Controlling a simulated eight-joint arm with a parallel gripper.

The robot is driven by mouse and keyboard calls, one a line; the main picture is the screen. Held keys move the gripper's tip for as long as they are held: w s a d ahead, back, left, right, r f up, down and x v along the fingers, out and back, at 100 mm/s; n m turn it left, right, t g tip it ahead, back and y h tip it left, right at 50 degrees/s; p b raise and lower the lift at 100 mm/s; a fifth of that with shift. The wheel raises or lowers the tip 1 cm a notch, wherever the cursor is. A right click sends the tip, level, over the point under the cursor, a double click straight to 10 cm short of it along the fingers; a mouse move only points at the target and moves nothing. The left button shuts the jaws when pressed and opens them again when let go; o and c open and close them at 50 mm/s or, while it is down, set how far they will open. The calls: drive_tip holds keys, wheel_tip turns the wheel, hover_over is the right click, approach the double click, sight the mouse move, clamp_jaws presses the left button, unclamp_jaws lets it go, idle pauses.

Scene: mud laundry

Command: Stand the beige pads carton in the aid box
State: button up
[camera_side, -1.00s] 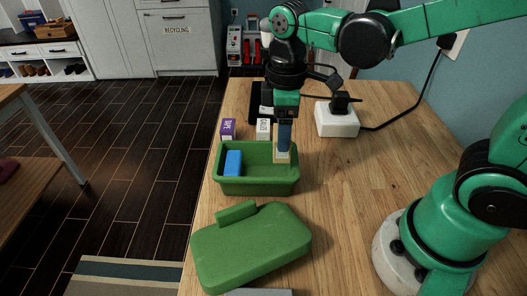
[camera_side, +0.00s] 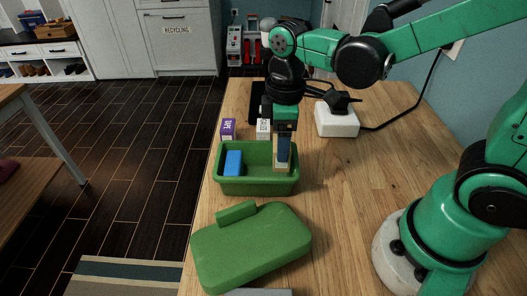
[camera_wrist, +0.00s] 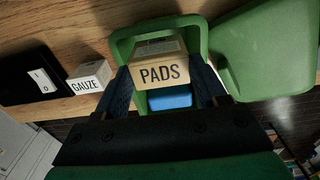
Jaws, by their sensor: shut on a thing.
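The beige pads carton (camera_wrist: 160,70) is between my gripper's two fingers, its PADS label facing the wrist camera. My gripper (camera_side: 283,160) is shut on it, pointing down inside the right part of the green aid box (camera_side: 230,188). In the side view the carton (camera_side: 281,168) is upright and mostly hidden by the fingers and box wall. Whether it touches the box floor cannot be told. A blue block (camera_side: 233,163) stands at the left inside the box and also shows in the wrist view (camera_wrist: 169,98). The box rim also shows in the wrist view (camera_wrist: 122,45).
The green lid (camera_side: 250,246) lies in front of the box. A purple carton (camera_side: 228,128) and the white gauze carton (camera_wrist: 90,76) stand behind it. A white power block (camera_side: 337,120) with a black plug and cord is at the back right. The table's right middle is clear.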

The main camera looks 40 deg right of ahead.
drive_tip(key=shift+f, duration=0.2)
drive_tip(key=shift+f, duration=1)
drive_tip(key=o, duration=1)
drive_tip(key=c, duration=0.4)
drive_tip(key=shift+o, duration=0.2)
